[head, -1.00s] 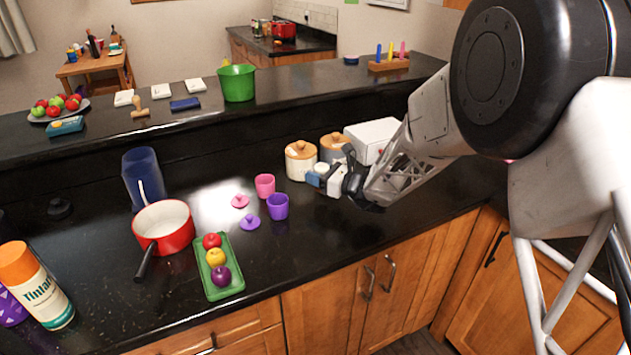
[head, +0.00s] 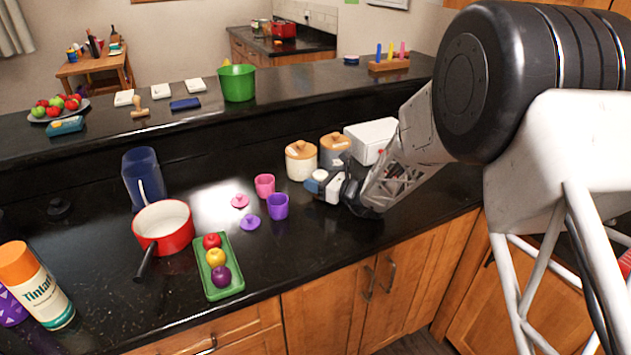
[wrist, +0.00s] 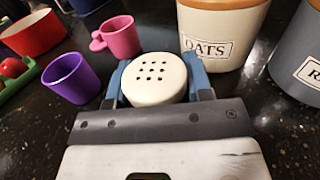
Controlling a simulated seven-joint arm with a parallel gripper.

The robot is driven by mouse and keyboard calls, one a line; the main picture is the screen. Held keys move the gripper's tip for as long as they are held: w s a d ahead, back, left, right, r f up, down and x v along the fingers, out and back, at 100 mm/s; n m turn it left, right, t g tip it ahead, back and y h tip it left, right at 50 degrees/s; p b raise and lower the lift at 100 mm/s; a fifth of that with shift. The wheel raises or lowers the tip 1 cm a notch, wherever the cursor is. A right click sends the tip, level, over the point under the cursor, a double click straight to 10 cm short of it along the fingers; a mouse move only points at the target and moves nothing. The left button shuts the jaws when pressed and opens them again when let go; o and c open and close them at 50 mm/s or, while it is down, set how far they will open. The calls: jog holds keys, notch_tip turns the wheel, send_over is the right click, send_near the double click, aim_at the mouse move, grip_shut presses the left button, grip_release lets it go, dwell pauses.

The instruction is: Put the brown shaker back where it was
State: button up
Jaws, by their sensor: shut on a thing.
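My gripper (head: 317,184) is in front of the pale OATS canister on the dark counter. In the wrist view its blue fingers (wrist: 155,82) are shut on a round shaker (wrist: 152,75), one finger on each side. The shaker's cream top with several small dark holes faces the camera. Its body is hidden below the top, so I see no brown on it. The shaker's top shows small in the head view (head: 320,174). I cannot tell whether its base touches the counter.
The OATS canister (wrist: 222,35) and a grey canister (head: 335,150) stand close behind my gripper. A pink cup (head: 265,186) and purple cup (head: 278,206) stand to the left. A white box (head: 371,140) is behind right. The counter in front is clear.

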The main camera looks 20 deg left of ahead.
jog(key=shift+f, duration=0.2)
jog(key=o, duration=0.9)
jog(key=shift+o, duration=0.2)
jog(key=shift+d+r, duration=0.1)
jog(key=shift+r, duration=0.05)
jog(key=d, duration=0.4)
jog(key=s+d, duration=0.1)
jog(key=d, duration=0.2)
jog(key=s+d, duration=0.1)
jog(key=d, duration=0.3)
jog(key=shift+s+d, duration=0.15)
jog(key=shift+d, duration=0.15)
